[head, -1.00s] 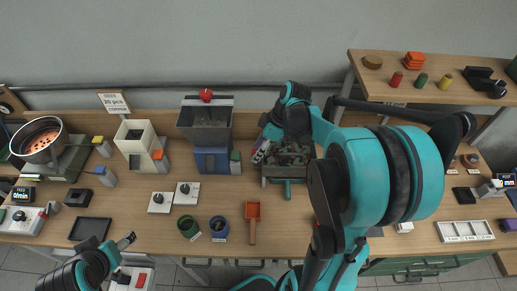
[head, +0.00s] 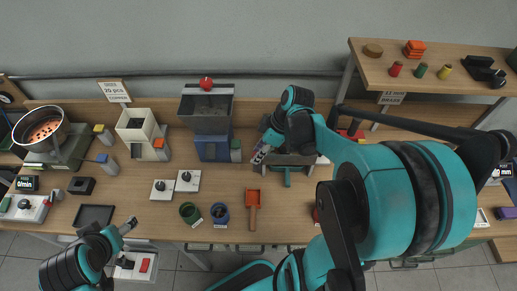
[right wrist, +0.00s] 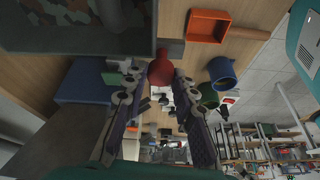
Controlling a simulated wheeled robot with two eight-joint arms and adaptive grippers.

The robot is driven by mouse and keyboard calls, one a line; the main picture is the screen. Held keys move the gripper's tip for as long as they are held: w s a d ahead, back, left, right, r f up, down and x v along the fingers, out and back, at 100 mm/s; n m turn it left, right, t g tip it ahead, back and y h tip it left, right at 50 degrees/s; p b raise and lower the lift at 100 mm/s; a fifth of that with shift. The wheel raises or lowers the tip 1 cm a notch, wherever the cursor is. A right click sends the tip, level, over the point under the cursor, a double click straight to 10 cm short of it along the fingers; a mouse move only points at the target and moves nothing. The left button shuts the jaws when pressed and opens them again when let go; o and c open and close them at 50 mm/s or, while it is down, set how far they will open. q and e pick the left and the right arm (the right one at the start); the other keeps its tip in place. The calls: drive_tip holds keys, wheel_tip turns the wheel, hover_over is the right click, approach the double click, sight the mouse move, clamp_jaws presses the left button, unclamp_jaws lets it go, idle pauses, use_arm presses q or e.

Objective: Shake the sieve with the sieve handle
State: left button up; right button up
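The sieve (head: 287,160) is a grey box on the bench, right of the blue machine; my right arm covers part of it. In the right wrist view, a grey box with dark lumps (right wrist: 80,40), apparently the sieve, fills the top left. The red handle (right wrist: 162,70) beside its wall lies between the fingertips of my right gripper (right wrist: 160,78). The fingers are apart, one on each side of it; whether they press on it is unclear. In the head view my right gripper (head: 260,153) is at the sieve's left side. My left gripper (head: 129,226) hangs empty near the front edge.
The hopper on a blue base (head: 212,150) and a green-topped post (head: 235,150) stand left of the sieve. An orange scoop (head: 253,197), a blue cup (head: 220,213) and a green cup (head: 190,212) are in front. A raised shelf (head: 440,65) is at right.

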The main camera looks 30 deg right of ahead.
drive_tip(key=o, duration=0.4)
drive_tip(key=v, duration=1.2)
